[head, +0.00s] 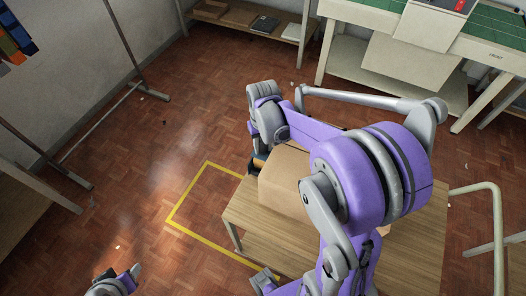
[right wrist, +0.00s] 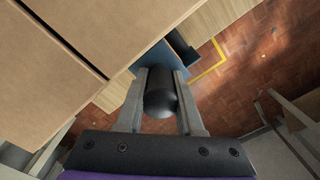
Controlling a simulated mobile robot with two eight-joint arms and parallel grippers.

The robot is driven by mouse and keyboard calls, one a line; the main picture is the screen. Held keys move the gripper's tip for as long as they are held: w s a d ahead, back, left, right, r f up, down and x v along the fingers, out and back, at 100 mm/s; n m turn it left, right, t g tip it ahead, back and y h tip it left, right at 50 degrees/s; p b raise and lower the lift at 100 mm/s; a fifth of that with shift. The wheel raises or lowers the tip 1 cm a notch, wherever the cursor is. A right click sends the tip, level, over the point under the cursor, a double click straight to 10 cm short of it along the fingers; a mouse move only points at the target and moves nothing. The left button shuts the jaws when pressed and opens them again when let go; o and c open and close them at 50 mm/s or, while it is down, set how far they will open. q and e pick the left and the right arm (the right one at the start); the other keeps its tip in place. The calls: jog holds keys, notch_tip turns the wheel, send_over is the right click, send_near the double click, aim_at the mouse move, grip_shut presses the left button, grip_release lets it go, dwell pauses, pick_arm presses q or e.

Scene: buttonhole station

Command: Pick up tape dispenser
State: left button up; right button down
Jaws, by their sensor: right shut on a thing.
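My right gripper (right wrist: 161,78) is shut on a black rounded part of the tape dispenser (right wrist: 159,98), which sits between its two fingers in the right wrist view. A blue flat part shows just beyond the fingertips, with a dark block beside it; I cannot tell whether these belong to the dispenser. In the head view, my right arm reaches down at the left side of the cardboard box (head: 283,181), and small dark and orange bits show by its wrist. The held thing is mostly hidden there.
The box stands on a wooden table (head: 408,240), close to the right gripper; its top also fills the upper left of the right wrist view (right wrist: 60,110). A yellow floor outline (head: 187,190) lies left of the table. The floor beyond is mostly clear.

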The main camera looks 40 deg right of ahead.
notch_tip(320, 180, up, 28)
jog(key=p, duration=0.2)
dwell(0.4)
